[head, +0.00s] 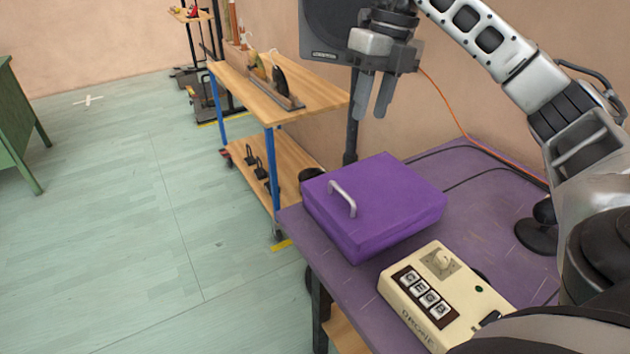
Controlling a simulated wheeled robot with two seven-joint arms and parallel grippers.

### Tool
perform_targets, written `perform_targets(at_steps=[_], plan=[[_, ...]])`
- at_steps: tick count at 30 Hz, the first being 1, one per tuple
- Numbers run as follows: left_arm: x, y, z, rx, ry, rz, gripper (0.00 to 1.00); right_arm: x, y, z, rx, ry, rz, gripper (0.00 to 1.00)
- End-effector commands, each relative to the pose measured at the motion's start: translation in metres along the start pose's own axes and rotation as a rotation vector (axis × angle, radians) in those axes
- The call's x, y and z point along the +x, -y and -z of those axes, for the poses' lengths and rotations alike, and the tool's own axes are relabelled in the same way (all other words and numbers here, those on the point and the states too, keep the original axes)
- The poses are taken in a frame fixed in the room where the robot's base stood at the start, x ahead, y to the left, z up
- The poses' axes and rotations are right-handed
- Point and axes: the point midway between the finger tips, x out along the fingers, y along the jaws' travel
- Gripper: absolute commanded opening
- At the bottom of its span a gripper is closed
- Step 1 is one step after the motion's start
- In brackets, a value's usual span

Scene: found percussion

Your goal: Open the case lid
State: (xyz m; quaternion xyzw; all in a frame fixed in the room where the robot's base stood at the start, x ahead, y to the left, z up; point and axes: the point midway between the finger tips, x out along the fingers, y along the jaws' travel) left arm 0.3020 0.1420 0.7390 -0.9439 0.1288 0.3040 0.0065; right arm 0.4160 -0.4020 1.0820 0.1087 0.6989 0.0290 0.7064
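The purple case (345,235) sits on the purple table, and its lid (385,185) lies flat and shut on top. A silver bar handle (343,198) stands on the lid towards its left side. My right gripper (373,115) hangs above and behind the case, fingers pointing down and apart from the lid. A gap shows between its two fingers, and nothing is held in it. My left gripper is not in view.
A cream box with several keys (440,290) stands in front of the case on the purple table (487,170). Cables run along the back. A wooden shelf cart (310,95) and a dark speaker (330,30) stand behind.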

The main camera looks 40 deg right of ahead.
Motion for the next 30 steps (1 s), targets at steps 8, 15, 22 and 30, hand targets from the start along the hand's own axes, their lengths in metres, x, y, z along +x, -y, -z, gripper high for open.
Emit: perform_targets(at_steps=[8,15,22,30], plan=[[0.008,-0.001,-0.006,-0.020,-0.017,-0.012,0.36,0.045,-0.001,-0.001,-0.004,-0.006,0.002,0.31],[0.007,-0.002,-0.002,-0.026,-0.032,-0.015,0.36,0.098,-0.002,-0.001,-0.006,-0.006,0.002,0.31],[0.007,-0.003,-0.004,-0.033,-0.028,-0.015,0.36,0.138,-0.003,-0.001,-0.006,-0.003,0.000,0.31],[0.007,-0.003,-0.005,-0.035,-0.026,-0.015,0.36,0.157,-0.003,-0.002,-0.006,-0.001,0.000,0.31]])
